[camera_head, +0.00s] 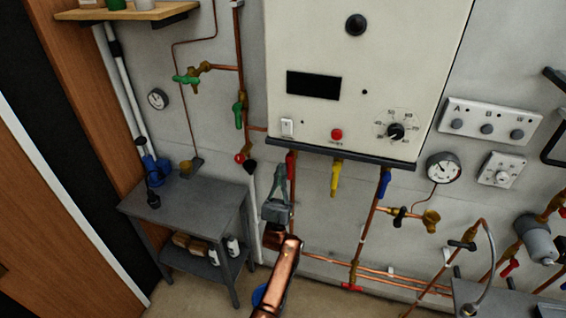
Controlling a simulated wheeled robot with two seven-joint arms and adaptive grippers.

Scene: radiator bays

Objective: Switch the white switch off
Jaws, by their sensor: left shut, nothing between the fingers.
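The white switch (287,127) is a small upright rocker at the lower left of the cream boiler panel (370,60). I cannot tell from this view which way it is set. My left gripper (280,170) is shut and empty, with its fingertips pointing up. In the picture it is below the switch and apart from it, in front of the wall and pipes under the panel. My right gripper is not in view.
On the panel are a red button (337,134) and a black dial (396,131). A dark ledge (345,153) runs along its bottom edge. Red, yellow and blue valve handles hang below. A grey side table (190,205) stands at the left.

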